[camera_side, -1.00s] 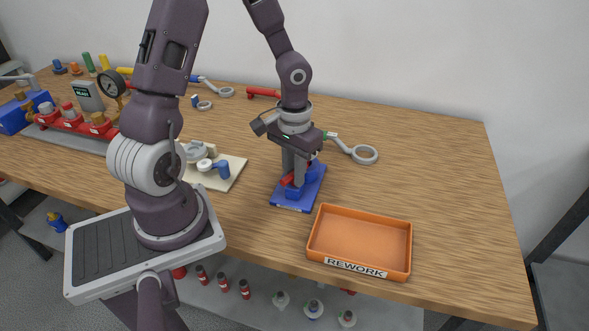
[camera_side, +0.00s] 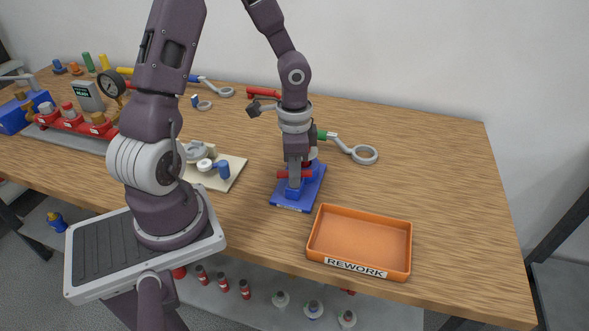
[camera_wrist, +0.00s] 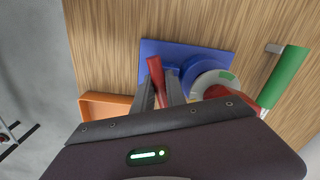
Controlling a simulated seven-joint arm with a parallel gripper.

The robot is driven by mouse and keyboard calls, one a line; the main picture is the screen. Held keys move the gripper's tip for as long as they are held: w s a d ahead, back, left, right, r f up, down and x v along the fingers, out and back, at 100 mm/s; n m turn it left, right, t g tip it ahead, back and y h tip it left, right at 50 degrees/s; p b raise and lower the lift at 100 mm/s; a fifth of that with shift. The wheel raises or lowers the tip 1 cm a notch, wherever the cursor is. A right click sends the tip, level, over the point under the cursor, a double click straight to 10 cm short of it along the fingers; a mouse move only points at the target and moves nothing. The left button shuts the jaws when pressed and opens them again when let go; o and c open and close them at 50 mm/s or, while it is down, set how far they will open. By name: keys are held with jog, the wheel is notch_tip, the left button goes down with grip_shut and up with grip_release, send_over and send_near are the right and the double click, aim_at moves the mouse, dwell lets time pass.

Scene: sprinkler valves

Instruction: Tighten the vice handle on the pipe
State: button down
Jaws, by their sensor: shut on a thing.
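The blue vice (camera_side: 312,188) stands on the bench with its blue base plate (camera_wrist: 152,48) visible in the wrist view. The red vice handle (camera_side: 282,174) sticks out on both sides of my fingers, about level. My gripper (camera_side: 294,173) points down over the vice and is shut on the handle. In the wrist view the red handle (camera_wrist: 156,72) shows between my two fingers (camera_wrist: 160,92). A white and green round part (camera_wrist: 212,82), perhaps the pipe's end, sits beside them with a red part to its right. The pipe is mostly hidden by my gripper.
An orange REWORK tray (camera_side: 319,242) stands in front right of the vice. A grey ring-ended tool with a green grip (camera_side: 362,154) lies behind right. A cream board with parts (camera_side: 234,178) lies to the left. The bench's right side is clear.

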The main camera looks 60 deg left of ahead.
jog(key=m, duration=0.4)
jog(key=shift+m, duration=0.4)
jog(key=c, duration=1.3)
grip_release()
notch_tip(320, 180, up, 6)
jog(key=shift+f, duration=0.2)
jog(key=shift+r, duration=0.2)
jog(key=shift+s+r, duration=0.15)
jog(key=shift+r, duration=0.2)
jog(key=s+d+r+n+t, duration=0.2)
jog(key=s+d+r+n, duration=0.1)
jog(key=s+r, duration=0.1)
jog(key=s+d+r+n+t, duration=0.1)
jog(key=s+d+r+n, duration=0.2)
jog(key=r, duration=0.3)
jog(key=s+d+r+n+t, duration=0.2)
jog(key=s+d+r+n, duration=0.1)
jog(key=s+d+r, duration=0.1)
jog(key=shift+s+r+n+t, duration=0.3)
jog(key=shift+s+r, duration=0.15)
jog(key=shift+r, duration=0.1)
